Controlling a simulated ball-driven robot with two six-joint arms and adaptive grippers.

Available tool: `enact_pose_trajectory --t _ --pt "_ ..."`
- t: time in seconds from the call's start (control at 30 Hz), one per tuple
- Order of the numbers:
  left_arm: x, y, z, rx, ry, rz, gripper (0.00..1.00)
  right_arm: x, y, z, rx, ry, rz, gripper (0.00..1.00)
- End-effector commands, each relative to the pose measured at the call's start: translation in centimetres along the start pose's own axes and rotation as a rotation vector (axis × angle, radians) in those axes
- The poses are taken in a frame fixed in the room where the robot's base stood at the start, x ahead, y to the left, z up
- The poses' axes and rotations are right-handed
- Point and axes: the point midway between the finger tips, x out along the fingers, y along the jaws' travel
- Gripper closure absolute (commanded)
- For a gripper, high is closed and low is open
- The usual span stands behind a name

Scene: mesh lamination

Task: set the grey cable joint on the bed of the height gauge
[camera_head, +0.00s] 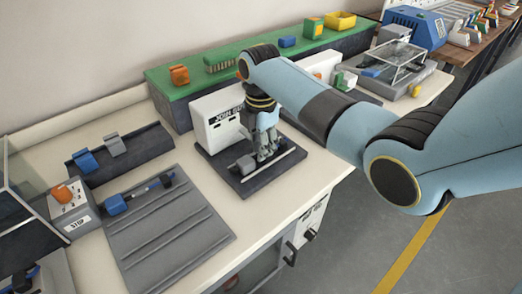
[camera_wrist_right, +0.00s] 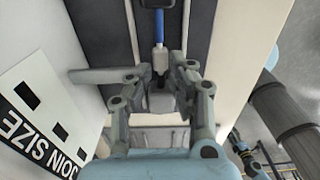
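The height gauge is a white panel marked JOIN SIZE (camera_head: 218,121) behind a dark flat bed (camera_head: 220,169). The grey cable joint (camera_head: 245,164) appears to lie low on that bed, partly hidden by my right gripper (camera_head: 266,157). In the right wrist view a pale grey piece on a blue cable (camera_wrist_right: 159,60) lies between the fingertips of my right gripper (camera_wrist_right: 160,75). The fingers point down close over the bed and stand apart, with narrow gaps beside the piece. My left gripper is not in view.
A ridged grey mat (camera_head: 170,235) with a blue joint (camera_head: 116,204) lies at left. A dark rack (camera_head: 119,162) holds a blue and a grey piece behind it. A green-topped shelf (camera_head: 210,76) runs along the back. The table's front edge is close to the bed.

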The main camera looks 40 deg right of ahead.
Motion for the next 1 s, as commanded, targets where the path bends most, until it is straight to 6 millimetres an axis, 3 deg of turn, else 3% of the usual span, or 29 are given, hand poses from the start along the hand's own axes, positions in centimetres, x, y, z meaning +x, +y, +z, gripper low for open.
enact_pose_trajectory --t 0.2,0.43,0.6,1.0 --pt "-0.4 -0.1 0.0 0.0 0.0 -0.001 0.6 -5.1 0.1 0.0 -0.001 -0.001 0.004 0.81" --pt "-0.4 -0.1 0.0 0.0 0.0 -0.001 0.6 -9.2 0.1 0.0 0.0 0.0 0.003 0.81" --pt "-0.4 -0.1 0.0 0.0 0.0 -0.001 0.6 -10.2 0.0 0.0 0.0 0.0 0.0 0.81" --pt "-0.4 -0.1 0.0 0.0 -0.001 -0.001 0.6 -10.3 0.0 0.0 0.0 0.0 0.0 0.81"
